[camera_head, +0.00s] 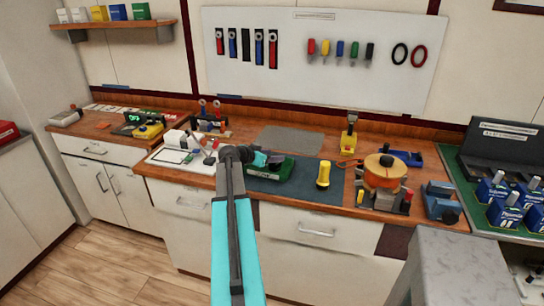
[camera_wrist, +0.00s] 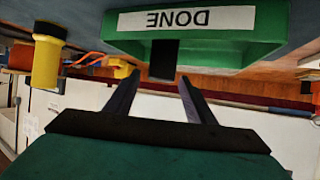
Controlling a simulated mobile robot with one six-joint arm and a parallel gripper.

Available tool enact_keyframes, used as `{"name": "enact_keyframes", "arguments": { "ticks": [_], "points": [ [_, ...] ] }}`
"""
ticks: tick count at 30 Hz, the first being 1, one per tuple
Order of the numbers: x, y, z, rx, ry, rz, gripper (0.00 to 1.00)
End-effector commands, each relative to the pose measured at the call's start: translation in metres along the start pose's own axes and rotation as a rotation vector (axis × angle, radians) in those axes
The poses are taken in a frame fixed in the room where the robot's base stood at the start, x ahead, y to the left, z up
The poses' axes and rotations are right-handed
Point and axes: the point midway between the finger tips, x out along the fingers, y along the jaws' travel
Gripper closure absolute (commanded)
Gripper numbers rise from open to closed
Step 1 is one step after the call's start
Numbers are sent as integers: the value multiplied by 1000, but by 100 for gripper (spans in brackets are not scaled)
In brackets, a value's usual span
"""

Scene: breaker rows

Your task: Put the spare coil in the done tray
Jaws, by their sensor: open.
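The done tray (camera_head: 284,178) is green and sits on the dark mat in the head view. In the wrist view, which is upside down, the done tray (camera_wrist: 225,40) shows its white DONE label. A dark block (camera_wrist: 163,60) shows beyond my fingertips. It appears to stand inside the tray behind the labelled wall and rises above the rim. It may be the spare coil, but its details are too dark to be sure. My gripper (camera_wrist: 159,92) is open, with a clear gap between its fingers, close to the tray. In the head view my gripper (camera_head: 268,160) is over the tray's left part.
A yellow torch (camera_head: 323,175) stands right of the tray and also shows in the wrist view (camera_wrist: 46,62). An orange reel (camera_head: 385,171) is further right. Papers and small tools lie to the left. A grey mat (camera_head: 290,139) behind the tray is bare.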

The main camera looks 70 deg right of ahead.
Motion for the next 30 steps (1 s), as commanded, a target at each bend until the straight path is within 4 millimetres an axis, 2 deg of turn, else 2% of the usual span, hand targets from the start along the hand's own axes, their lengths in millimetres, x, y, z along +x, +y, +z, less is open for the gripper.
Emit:
{"name": "enact_keyframes", "arguments": {
  "ticks": [21, 30],
  "points": [
    [-104, 0, 2, 1, 1, -2, 50],
    [-121, 0, 0, 0, 0, -1, 50]
  ]
}}
